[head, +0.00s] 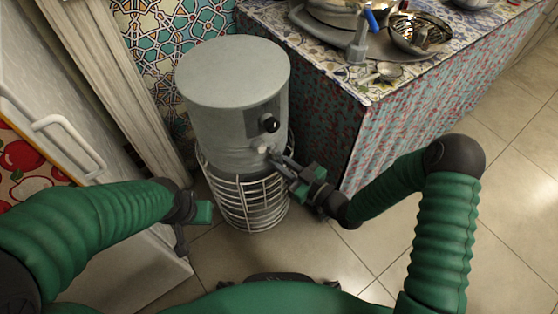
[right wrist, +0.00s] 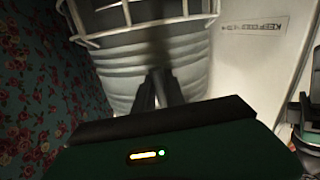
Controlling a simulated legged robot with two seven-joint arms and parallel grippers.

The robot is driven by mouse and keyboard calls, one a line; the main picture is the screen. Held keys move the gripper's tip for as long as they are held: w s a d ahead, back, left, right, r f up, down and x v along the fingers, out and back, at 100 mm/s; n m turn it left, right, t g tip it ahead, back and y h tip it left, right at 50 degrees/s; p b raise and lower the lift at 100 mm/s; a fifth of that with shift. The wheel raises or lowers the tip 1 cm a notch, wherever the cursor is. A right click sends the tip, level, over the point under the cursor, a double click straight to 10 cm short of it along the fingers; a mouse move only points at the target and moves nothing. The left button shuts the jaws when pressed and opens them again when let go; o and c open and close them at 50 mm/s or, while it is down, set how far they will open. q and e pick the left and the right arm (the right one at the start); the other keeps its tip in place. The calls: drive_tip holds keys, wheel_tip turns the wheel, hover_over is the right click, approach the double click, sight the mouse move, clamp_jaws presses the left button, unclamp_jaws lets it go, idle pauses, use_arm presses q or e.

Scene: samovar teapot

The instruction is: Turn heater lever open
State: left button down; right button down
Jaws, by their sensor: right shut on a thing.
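The heater is a grey metal cylinder (head: 225,110) standing on a round wire cage (head: 250,200). A black round knob (head: 270,124) sits on its front right side. Just below the knob is a small pale heater lever (head: 263,149). My right gripper (head: 272,157) reaches it from the lower right and is shut on it. In the right wrist view my right gripper's dark fingers (right wrist: 160,90) point at the ribbed heater wall (right wrist: 145,60); the lever is hidden there. My left gripper (head: 195,212) hangs left of the cage, apart from it; its jaw opening is unclear.
A cloth-covered table (head: 400,110) stands close on the right, with a metal tap (head: 358,42) and a strainer bowl (head: 418,32) on it. A white fridge (head: 60,110) is on the left. Tiled floor (head: 510,200) is free at the right.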

sight(279, 142)
drive_tip(key=n+h, duration=0.1)
drive_tip(key=n, duration=0.3)
drive_tip(key=w+d+r+n+h+p, duration=0.1)
drive_tip(key=n, duration=0.2)
drive_tip(key=d+r+n, duration=0.1)
drive_tip(key=n, duration=0.3)
drive_tip(key=shift+w+d+n+h+p, duration=0.1)
drive_tip(key=shift+w+n+h+p, duration=0.2)
drive_tip(key=shift+w+h+p, duration=0.1)
drive_tip(key=shift+d+r+n+t+h+b, duration=0.15)
drive_tip(key=shift+r+n+h+b, duration=0.15)
drive_tip(key=shift+n, duration=0.55)
drive_tip(key=shift+a+r+n+t+h+b, duration=0.15)
drive_tip(key=shift+r+n+h+b, duration=0.1)
drive_tip(key=shift+n, duration=0.6)
drive_tip(key=shift+d, duration=0.1)
drive_tip(key=shift+s, duration=0.1)
drive_tip(key=c, duration=1.4)
unclamp_jaws()
